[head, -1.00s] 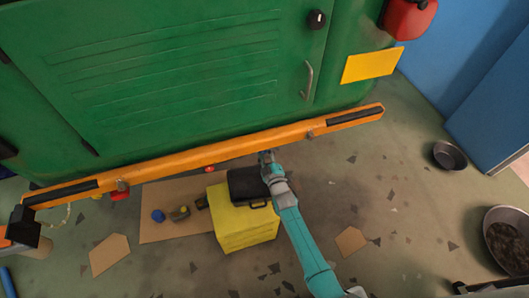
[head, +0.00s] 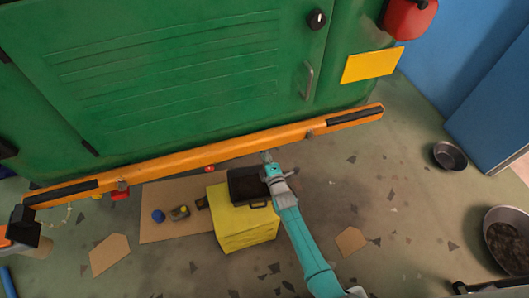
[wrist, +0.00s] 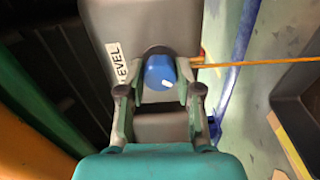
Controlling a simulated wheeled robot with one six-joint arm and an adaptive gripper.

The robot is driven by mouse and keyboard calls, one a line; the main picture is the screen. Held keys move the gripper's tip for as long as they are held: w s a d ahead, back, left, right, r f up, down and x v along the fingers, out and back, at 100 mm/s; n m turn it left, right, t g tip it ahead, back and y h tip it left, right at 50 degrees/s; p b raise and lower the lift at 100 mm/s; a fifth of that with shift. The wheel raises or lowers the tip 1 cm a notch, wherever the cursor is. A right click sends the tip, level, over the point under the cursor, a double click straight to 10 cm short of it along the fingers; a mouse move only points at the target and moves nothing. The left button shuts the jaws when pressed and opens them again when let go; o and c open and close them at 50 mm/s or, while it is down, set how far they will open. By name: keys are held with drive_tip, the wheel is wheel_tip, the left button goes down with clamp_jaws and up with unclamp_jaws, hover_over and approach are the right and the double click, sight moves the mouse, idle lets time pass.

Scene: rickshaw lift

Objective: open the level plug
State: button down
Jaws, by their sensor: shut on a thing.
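The level plug (wrist: 159,71) is a blue knob with a small white mark, set in a grey housing (wrist: 165,22). A white label reading LEVEL (wrist: 118,62) is on the housing, left of the plug. In the wrist view my gripper (wrist: 163,79) is shut on the plug, one finger on each side. In the head view my gripper (head: 267,157) is at the lower edge of the orange bumper (head: 215,151), above a black case. The plug and its housing cannot be made out there.
The black case (head: 246,184) sits on a yellow block (head: 246,234) close beneath my gripper. The green vehicle body (head: 170,65) rises behind the bumper. Cardboard (head: 160,222) with small parts lies at left. A dark bowl (head: 450,155) and a larger pan (head: 507,240) stand at right.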

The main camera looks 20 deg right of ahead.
idle(0.3)
drive_tip(key=c, duration=0.8)
unclamp_jaws()
drive_tip(key=shift+o, duration=0.2)
drive_tip(key=shift+s, duration=0.1)
drive_tip(key=s, duration=1.2)
